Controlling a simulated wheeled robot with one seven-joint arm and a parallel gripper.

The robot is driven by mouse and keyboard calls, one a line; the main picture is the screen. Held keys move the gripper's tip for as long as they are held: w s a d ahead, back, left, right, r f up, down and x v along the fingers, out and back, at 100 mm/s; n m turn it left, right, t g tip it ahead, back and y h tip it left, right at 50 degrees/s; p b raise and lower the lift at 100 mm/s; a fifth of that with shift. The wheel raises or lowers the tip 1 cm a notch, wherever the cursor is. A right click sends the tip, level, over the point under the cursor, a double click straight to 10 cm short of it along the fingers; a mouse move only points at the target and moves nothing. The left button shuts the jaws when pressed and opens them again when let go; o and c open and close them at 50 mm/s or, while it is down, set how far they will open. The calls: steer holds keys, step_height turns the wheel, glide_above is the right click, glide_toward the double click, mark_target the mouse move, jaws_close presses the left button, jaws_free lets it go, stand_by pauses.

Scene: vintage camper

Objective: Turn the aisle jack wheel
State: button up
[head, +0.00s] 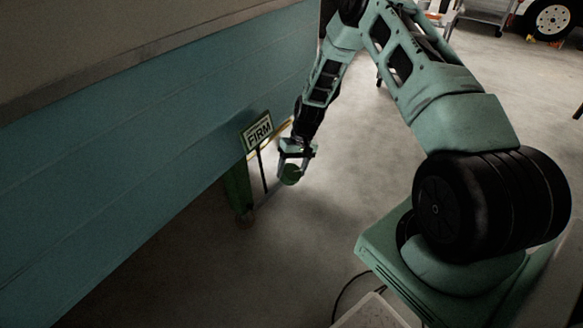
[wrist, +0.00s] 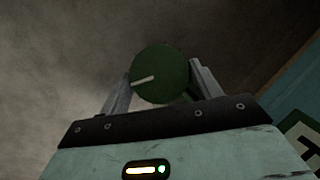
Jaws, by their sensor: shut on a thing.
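The jack wheel is a round green disc (head: 291,174) on the jack beside the camper's blue side. In the wrist view the wheel (wrist: 160,74) shows a pale line pointing left and slightly down. My gripper (head: 291,172) is shut on the wheel, with a grey finger on each side of it. My gripper also shows in the wrist view (wrist: 158,82). The green jack body (head: 238,187) stands behind and left of the wheel, partly under the camper. The shaft behind the wheel is mostly hidden.
A sign reading FIRM (head: 257,132) stands on a thin post close to the left of my gripper. The camper's blue side (head: 120,170) slants along the left. Grey floor (head: 345,190) is open to the right of the wheel. A pale box (head: 372,312) is at the bottom.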

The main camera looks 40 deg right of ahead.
steer(key=shift+m+y, duration=0.3)
steer(key=shift+m, duration=0.2)
steer(key=o, duration=1)
steer(key=p+v, duration=0.2)
steer(key=v, duration=1.5)
steer(key=shift+s+d+r, duration=0.1)
steer(key=shift+r, duration=0.1)
